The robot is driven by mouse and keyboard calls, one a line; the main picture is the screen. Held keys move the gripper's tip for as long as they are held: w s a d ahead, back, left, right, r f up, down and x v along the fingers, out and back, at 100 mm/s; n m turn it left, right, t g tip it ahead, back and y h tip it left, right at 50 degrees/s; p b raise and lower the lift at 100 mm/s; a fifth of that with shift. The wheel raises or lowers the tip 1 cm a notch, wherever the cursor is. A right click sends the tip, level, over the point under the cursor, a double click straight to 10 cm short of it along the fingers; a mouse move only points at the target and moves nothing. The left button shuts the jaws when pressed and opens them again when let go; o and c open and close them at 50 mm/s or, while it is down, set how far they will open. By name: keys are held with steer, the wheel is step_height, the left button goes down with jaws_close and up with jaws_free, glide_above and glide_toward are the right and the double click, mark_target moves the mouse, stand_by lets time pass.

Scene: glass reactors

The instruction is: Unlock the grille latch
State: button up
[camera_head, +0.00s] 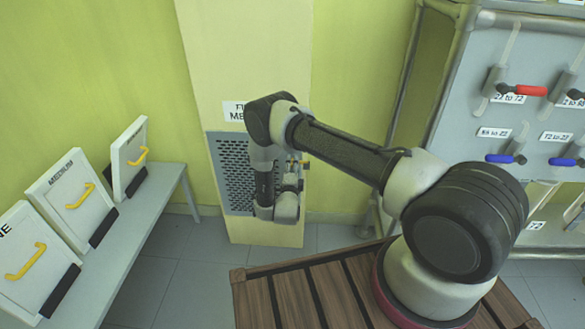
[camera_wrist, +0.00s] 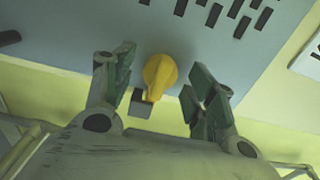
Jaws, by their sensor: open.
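The grille (camera_head: 228,165) is a blue-grey perforated panel on the pale yellow column in the head view. In the wrist view its face (camera_wrist: 80,25) fills the top, with dark slots at upper right. The latch (camera_wrist: 160,75) is a yellow knob with a narrow tapered end pointing down in the wrist view. A small grey block (camera_wrist: 140,104) sits beside that end. My gripper (camera_wrist: 161,64) is open, with one finger on each side of the knob and visible gaps. In the head view my arm hides part of the grille and the gripper is hard to make out.
A grey bench (camera_head: 150,240) at left bears several white panels with yellow handles. A pipe rack with red and blue valve handles (camera_head: 530,90) stands at right. A wooden slatted platform (camera_head: 300,300) is in front. A white label (camera_head: 233,110) is above the grille.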

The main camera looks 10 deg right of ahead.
steer(key=shift+c, duration=0.5)
steer(key=c, duration=1)
steer(key=shift+o, duration=0.2)
steer(key=shift+n, duration=2.3)
steer(key=o, duration=1.1)
steer(key=shift+c, duration=0.2)
steer(key=v, duration=1.2)
